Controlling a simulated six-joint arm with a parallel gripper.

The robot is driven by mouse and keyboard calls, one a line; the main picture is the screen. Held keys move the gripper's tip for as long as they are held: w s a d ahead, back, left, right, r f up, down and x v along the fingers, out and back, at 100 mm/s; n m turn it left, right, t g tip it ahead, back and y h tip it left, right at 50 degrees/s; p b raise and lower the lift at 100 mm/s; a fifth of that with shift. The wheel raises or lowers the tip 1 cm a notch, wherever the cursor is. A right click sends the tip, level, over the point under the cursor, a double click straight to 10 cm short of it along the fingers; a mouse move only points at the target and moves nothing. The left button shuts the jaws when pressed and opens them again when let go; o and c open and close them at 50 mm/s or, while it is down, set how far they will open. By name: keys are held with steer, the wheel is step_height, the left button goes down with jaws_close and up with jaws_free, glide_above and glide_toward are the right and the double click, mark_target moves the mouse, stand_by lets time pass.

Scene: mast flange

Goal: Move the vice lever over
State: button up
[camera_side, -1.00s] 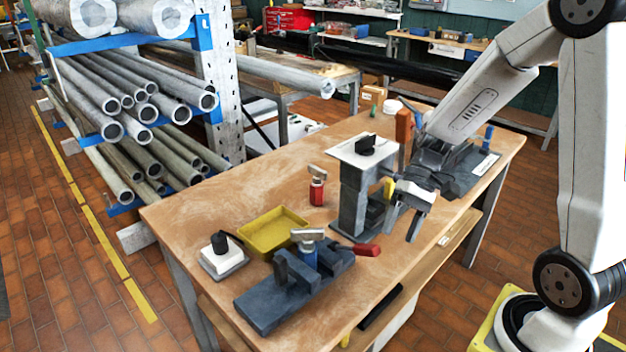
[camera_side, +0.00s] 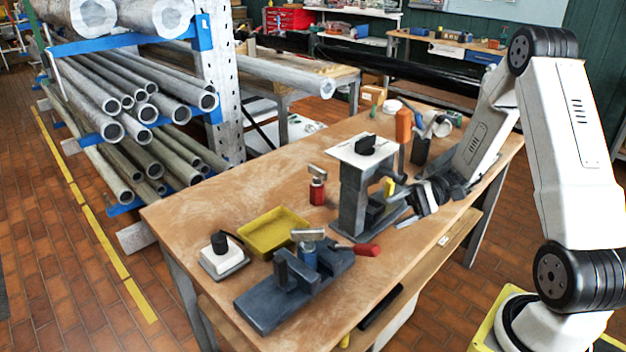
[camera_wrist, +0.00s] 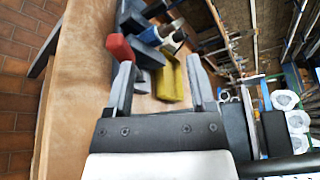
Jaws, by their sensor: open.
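The vice (camera_side: 275,300) is a dark blue-grey block with raised jaws at the front left of the wooden bench. Its lever ends in a red handle (camera_side: 367,250) that points right, toward the bench's front edge. In the wrist view the red handle (camera_wrist: 119,47) shows just beyond the left fingertip, with the vice (camera_wrist: 135,20) behind it. My gripper (camera_side: 406,208) is open and empty, tilted toward the vice and apart from the handle. Its two fingers are spread in the wrist view (camera_wrist: 160,75).
A grey stand with a white top plate (camera_side: 352,153) rises beside my gripper. A yellow tray (camera_side: 270,232), a red bottle-like tool (camera_side: 317,188) and a white block with a black knob (camera_side: 222,254) stand nearby.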

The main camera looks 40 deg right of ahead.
glide_toward(366, 250)
step_height(366, 250, down, 2)
steer(key=w, duration=0.2)
steer(key=shift+s+a, duration=0.2)
steer(key=shift+a, duration=0.2)
steer(key=shift+a, duration=0.1)
steer(key=shift+x, duration=3.8)
jaws_close()
